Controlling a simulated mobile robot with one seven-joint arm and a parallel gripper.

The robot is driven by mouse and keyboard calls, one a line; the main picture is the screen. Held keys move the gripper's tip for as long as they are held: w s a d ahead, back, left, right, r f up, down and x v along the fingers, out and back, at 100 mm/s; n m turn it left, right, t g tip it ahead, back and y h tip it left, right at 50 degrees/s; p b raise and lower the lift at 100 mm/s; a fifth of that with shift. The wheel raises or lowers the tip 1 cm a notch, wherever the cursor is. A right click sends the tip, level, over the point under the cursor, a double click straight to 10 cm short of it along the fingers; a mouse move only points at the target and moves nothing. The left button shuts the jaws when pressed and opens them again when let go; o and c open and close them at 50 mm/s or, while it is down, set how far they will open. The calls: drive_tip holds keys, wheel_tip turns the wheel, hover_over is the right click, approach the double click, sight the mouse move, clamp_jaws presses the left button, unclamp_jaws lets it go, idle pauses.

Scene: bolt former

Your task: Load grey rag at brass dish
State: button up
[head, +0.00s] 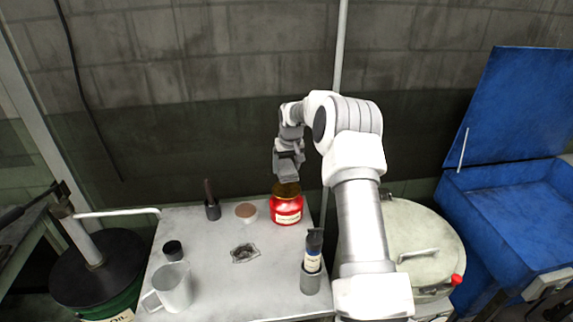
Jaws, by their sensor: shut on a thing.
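The brass dish (287,189) sits on top of a red can (286,212) with a pale label, at the back right of the table. My gripper (287,176) points down directly above the dish and is shut on what seems to be the grey rag. The fingers mostly hide the rag, and its outline merges with them. I cannot tell whether the rag touches the dish.
On the grey table (215,270) stand a dark brush pot (212,209), a round tan-topped tin (246,211), a black-capped jar (173,250), a mug (171,288) and a dark bottle (313,251) in a holder. A dark crumpled patch (244,253) lies mid-table.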

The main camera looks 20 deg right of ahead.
sight(286, 189)
drive_tip(key=shift+f+b, duration=1.25)
drive_tip(key=shift+f, duration=1.6)
drive_tip(key=shift+f+b, duration=0.75)
drive_tip(key=shift+f, duration=0.3)
drive_tip(key=shift+r+p, duration=1.6)
drive_tip(key=shift+r, duration=2)
drive_tip(key=shift+a, duration=0.1)
drive_tip(key=s+a+r, duration=0.1)
drive_tip(key=s+a, duration=0.6)
drive_tip(key=s, duration=0.4)
drive_tip(key=s+a+r+n, duration=0.1)
drive_tip(key=s+a+r, duration=0.1)
drive_tip(key=s+a, duration=0.5)
drive_tip(key=s, duration=0.4)
drive_tip(key=shift+r, duration=0.25)
